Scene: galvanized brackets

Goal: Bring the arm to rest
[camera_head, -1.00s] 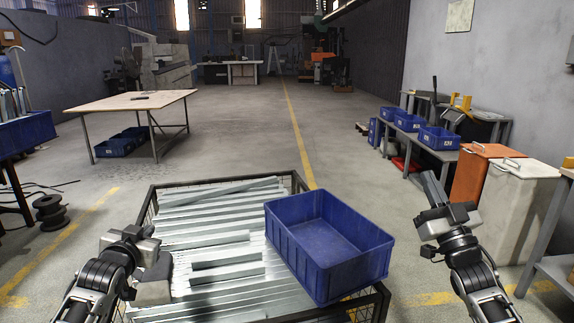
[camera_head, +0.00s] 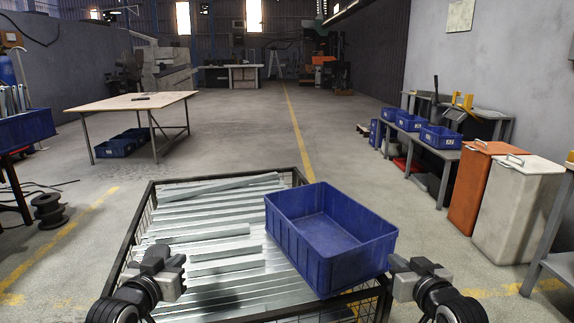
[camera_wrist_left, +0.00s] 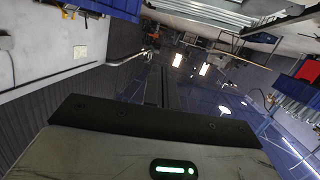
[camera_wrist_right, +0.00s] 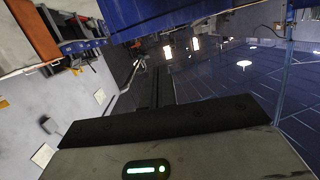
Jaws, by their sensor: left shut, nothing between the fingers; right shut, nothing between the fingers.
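My left gripper (camera_head: 166,262) is at the lower left of the head view, over the near left part of the bracket crate. It is shut and empty. My right gripper (camera_head: 424,266) is at the lower right, just right of the blue bin's near corner, also shut and empty. The shut fingers show in the left wrist view (camera_wrist_left: 154,88) and in the right wrist view (camera_wrist_right: 157,90). A wire-sided crate (camera_head: 140,216) holds galvanized brackets (camera_head: 215,232) in rows. An empty-looking blue bin (camera_head: 325,240) sits at the crate's right side.
A wooden table (camera_head: 130,102) stands at the back left. A grey bench (camera_head: 430,148) with blue bins, an orange container (camera_head: 478,190) and a white container (camera_head: 515,210) line the right wall. A black spool (camera_head: 50,210) lies on the floor at left. The middle aisle is clear.

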